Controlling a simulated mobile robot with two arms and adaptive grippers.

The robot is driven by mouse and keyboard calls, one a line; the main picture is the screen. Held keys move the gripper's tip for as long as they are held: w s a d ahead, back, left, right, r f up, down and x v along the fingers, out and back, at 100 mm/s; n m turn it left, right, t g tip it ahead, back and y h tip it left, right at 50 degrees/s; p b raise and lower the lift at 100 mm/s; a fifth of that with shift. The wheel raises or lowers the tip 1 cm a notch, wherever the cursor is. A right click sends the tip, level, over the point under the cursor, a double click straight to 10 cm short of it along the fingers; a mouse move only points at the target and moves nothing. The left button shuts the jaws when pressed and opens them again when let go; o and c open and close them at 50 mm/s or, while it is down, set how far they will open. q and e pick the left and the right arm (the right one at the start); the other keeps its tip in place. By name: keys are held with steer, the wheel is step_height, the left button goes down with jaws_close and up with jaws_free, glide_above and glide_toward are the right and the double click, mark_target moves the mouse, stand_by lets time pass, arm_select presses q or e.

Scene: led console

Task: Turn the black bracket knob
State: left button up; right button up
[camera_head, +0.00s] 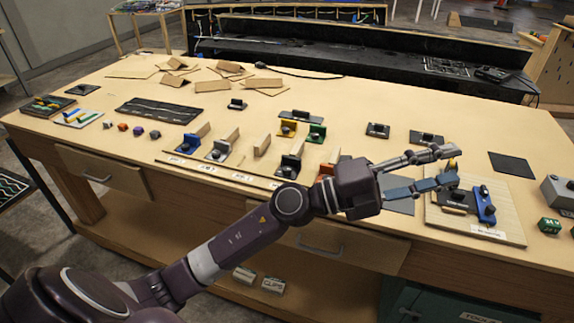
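A wooden board (510,232) lies near the table's right front. On it stand a black bracket (455,199) with a dark knob and a blue bracket (484,205) with a black knob. Part of a yellow piece (452,164) shows between my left fingertips. My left gripper (457,165) is open, its fingers pointing right, above the back of the board. Its fingers partly cover the area behind the black bracket; I cannot tell whether they touch anything. Another black bracket (289,167) stands in the middle row. My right gripper is not in view.
A grey box (559,191) and a green cube (549,226) are right of the board. My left arm crosses the table's front edge.

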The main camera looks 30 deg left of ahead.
arm_select(q)
step_height(320, 180, down, 6)
steer(key=d+m+g+y, duration=0.2)
steer(key=m+g, duration=0.4)
steer(key=n+g+y, duration=0.1)
steer(key=y, duration=1.2)
glide_above(287, 169)
steer(key=s+d, duration=0.2)
steer(key=d, duration=1.1)
steer(key=f, duration=0.9)
steer(key=shift+w+d+f, duration=0.2)
steer(key=shift+f, duration=0.1)
steer(key=s+a+r+n+g+y, duration=0.1)
steer(key=a+n+y, duration=0.1)
steer(key=a, duration=0.4)
steer(key=s+a+r+n+y, duration=0.1)
steer(key=a+r+y, duration=0.15)
steer(key=a, duration=0.35)
steer(key=shift+g, duration=0.3)
steer(key=p+x, duration=0.2)
steer(key=x, duration=0.6)
steer(key=shift+w+d+f, duration=0.1)
steer(key=shift+w+f, duration=0.05)
steer(key=shift+w, duration=0.1)
steer(key=shift+c, duration=0.7)
jaws_close()
